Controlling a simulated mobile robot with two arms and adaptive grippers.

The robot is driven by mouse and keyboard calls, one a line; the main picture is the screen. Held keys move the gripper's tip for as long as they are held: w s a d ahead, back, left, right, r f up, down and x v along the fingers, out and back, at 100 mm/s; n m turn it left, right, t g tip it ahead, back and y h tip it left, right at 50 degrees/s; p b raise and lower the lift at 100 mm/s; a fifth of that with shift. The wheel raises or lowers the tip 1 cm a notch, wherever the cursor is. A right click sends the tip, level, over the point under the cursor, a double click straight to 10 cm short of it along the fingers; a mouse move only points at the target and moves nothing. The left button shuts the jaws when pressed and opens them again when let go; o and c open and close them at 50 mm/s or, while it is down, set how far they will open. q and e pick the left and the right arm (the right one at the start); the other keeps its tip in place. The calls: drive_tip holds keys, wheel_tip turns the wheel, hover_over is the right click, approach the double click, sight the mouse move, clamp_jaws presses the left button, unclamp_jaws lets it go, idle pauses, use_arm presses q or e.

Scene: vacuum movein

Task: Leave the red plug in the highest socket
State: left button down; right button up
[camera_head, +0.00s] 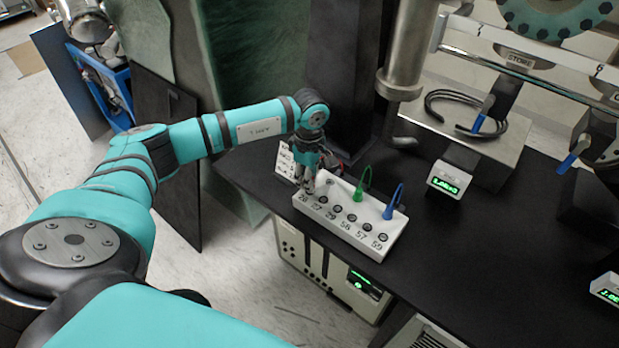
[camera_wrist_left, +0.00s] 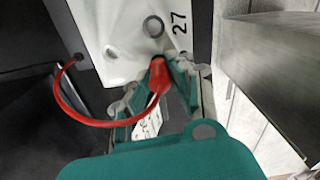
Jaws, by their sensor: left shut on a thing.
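The white socket box (camera_head: 385,245) stands near the front edge of the black table, with a row of sockets marked 28, 27, 29, 58, 57 and 59. The socket over 59 (camera_head: 381,237), the highest number, is at the right end and looks empty. My left gripper (camera_head: 308,187) points down at the left end, by 28. In the left wrist view my left gripper (camera_wrist_left: 157,88) is shut on the red plug (camera_wrist_left: 157,75), beside the empty socket 27 (camera_wrist_left: 152,27). The plug's red cable loops to the box. Whether the plug's tip sits in a socket is hidden.
A green plug (camera_head: 358,193) and a blue plug (camera_head: 389,211) stand upright with cables at the back of the box. A white sign (camera_head: 285,163) is left of my gripper. A display (camera_head: 446,183) and a metal-topped block stand behind right.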

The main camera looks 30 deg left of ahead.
use_arm(q)
drive_tip(key=shift+f+b, duration=0.6)
drive_tip(key=shift+f, duration=0.15)
drive_tip(key=c, duration=1.1)
unclamp_jaws()
drive_tip(key=shift+r, duration=0.1)
drive_tip(key=shift+r, duration=0.35)
wheel_tip(320, 180, up, 11)
